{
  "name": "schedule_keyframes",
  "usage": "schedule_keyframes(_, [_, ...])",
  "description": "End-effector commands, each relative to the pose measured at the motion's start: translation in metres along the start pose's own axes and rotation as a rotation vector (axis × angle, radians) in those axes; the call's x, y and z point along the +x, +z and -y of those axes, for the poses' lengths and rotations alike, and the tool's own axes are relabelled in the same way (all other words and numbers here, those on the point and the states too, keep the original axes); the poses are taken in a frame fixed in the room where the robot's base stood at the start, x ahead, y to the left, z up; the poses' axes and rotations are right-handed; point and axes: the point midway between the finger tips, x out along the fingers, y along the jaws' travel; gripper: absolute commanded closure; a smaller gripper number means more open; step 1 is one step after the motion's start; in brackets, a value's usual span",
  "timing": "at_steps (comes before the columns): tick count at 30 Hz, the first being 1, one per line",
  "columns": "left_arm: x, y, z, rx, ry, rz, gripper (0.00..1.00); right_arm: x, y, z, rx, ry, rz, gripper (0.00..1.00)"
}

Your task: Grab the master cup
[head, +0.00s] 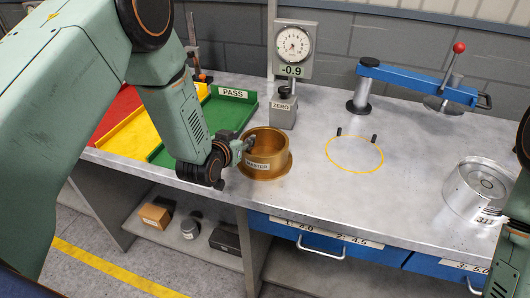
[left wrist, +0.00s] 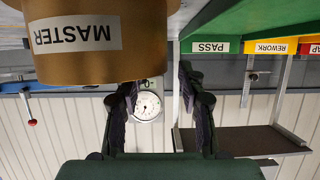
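The master cup (head: 268,155) is a brass-coloured, flanged cup with a MASTER label, upright on the grey bench. In the left wrist view the cup (left wrist: 95,60) appears upside down and large at the upper left. My left gripper (head: 241,148) is at the cup's left rim. In the left wrist view its fingers (left wrist: 158,82) are spread apart. One fingertip is partly hidden behind the cup's rim edge, the other is beside the cup's side; contact cannot be told. Parts of my right arm show at the right edge, without a clear view of its gripper.
Green PASS (head: 226,115), yellow (head: 133,136) and red (head: 117,110) trays lie left. A dial gauge (head: 293,45) with a ZERO block (head: 283,109) stands behind the cup. Right are a yellow ring mark (head: 355,168), a blue lever press (head: 415,82) and a metal cylinder (head: 470,196).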

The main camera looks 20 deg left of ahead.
Motion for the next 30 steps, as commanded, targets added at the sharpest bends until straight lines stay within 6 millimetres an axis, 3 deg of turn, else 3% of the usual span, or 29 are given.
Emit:
schedule_keyframes(6, [0.024,0.000,0.001,0.002,0.001,0.000,0.60,-0.001,0.000,0.000,0.000,0.000,0.000,0.60])
schedule_keyframes(15, [0.029,-0.001,0.001,0.001,0.000,-0.001,0.60,-0.001,0.000,0.000,0.000,0.000,0.000,0.60])
schedule_keyframes(30, [0.028,-0.001,0.001,0.001,0.000,-0.001,1.00,-0.001,0.000,0.000,0.000,0.000,-0.001,0.60])
